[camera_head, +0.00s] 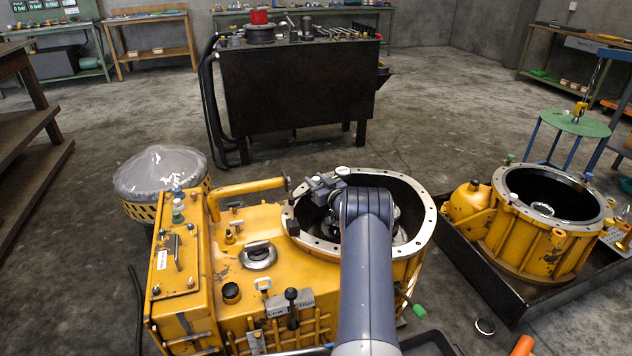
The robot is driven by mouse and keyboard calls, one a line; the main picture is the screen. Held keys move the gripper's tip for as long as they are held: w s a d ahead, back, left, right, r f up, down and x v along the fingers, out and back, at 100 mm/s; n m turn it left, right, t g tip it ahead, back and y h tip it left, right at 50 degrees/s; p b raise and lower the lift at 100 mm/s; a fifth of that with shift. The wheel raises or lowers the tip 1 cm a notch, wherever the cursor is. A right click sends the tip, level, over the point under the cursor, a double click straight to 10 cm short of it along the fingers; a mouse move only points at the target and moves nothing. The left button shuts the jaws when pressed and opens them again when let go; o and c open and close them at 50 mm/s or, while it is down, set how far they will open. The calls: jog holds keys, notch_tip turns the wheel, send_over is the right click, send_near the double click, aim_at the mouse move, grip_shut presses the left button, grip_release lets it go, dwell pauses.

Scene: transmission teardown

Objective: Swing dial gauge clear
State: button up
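The yellow transmission housing (285,275) stands in front of me, with a round open bell and a pale bolted flange (424,228) at its right. My blue-grey arm reaches up over the bell and hides part of its opening. My gripper (322,188) seems to be the dark grey part at the bell's far left rim; its fingers are not clear. A small pale round piece (342,171) beside it may be the dial gauge, but I cannot tell for sure. Whether the gripper touches or holds it is also unclear. A small dark block (293,228) sits on the flange's left side.
A second yellow bell housing (540,235) sits in a dark tray (487,276) at right. A plastic-covered round part (160,170) stands at left. A dark tool bench (295,95) is behind. A yellow bar handle (250,187) rises from the housing.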

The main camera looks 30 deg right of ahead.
grip_shut()
jog(key=shift+s, duration=0.1)
dwell(0.3)
jog(key=s+a+m+g+h+b, duration=0.4)
jog(key=s+a+m+g+h, duration=0.4)
jog(key=s+m+g+h, duration=0.4)
jog(key=shift+s+a+m+g+h, duration=0.15)
jog(key=shift+m+g+h, duration=2.5)
jog(key=shift+h, duration=0.55)
jog(key=shift+r, duration=0.1)
